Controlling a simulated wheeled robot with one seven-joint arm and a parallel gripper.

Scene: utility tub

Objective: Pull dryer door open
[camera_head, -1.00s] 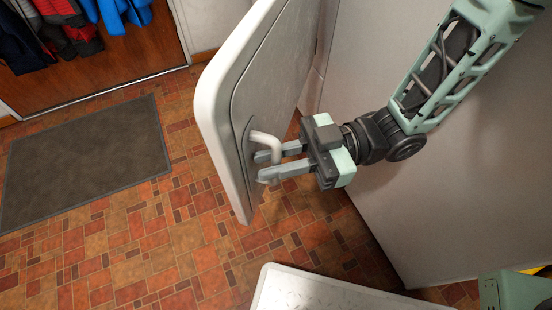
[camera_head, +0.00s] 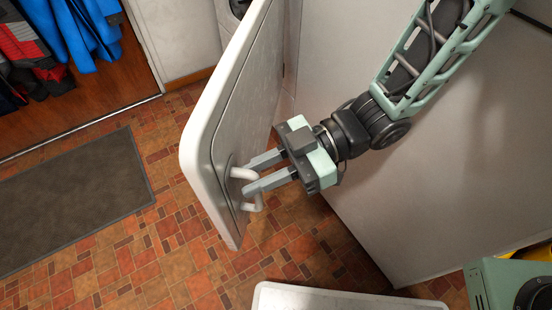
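The dryer door (camera_head: 222,120) is a pale grey panel with a thick white rounded edge. It stands swung out from a large pale appliance side, left of my arm. Its white bar handle (camera_head: 257,203) sits near the lower end of the door, on the face towards my gripper. My gripper (camera_head: 249,176) is at the handle from the right. Its two grey fingers are apart, with a gap between them, and the handle bar passes at their tips. The lower finger hides part of the bar, so contact is unclear.
A large pale panel (camera_head: 410,150) fills the right side behind my arm. A white-topped surface (camera_head: 340,299) is at the bottom. A grey mat (camera_head: 70,205) lies on the tiled floor at left. Blue and red clothes (camera_head: 75,35) hang at upper left.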

